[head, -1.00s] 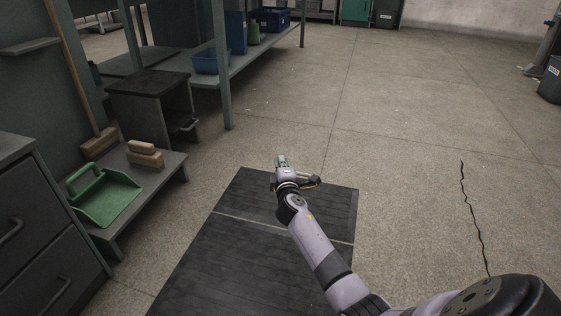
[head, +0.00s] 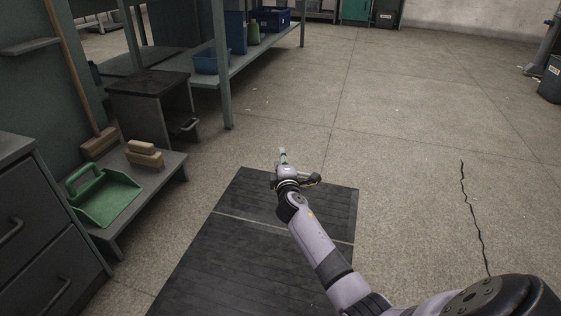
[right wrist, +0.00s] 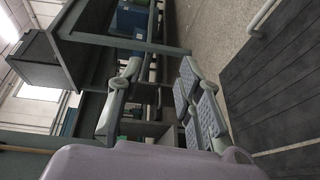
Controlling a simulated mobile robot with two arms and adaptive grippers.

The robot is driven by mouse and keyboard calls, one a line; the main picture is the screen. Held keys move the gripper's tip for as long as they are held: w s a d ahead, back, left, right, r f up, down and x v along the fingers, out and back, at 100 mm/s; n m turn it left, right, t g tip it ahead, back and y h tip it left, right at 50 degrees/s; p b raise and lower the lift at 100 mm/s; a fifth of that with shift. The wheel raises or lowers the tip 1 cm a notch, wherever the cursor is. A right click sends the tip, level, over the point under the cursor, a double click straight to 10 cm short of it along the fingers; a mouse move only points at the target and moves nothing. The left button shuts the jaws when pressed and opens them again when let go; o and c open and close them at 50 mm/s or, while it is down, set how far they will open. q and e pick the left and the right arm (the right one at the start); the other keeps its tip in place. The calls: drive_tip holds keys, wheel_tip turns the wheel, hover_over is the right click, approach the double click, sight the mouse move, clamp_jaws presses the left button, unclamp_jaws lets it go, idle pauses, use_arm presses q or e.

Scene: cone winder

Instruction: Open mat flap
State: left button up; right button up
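The dark ribbed floor mat (head: 235,262) lies flat in the head view, with a pale seam across it. The flap (head: 335,207) is the part beyond that seam, and it lies flat on the floor. My right gripper (head: 283,156) is over the flap's far edge, and my forearm hides part of the mat. In the right wrist view the right gripper (right wrist: 160,70) is open with nothing between its fingers. The mat (right wrist: 275,95) is to the right of the fingers there, apart from them, with a pale bar (right wrist: 264,12) along its edge. My left gripper is not in view.
A low grey shelf (head: 172,172) at left holds a green dustpan (head: 105,198) and tan blocks (head: 145,153).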

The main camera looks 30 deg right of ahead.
wheel_tip(320, 180, up, 10)
drive_tip(key=shift+f, duration=0.25)
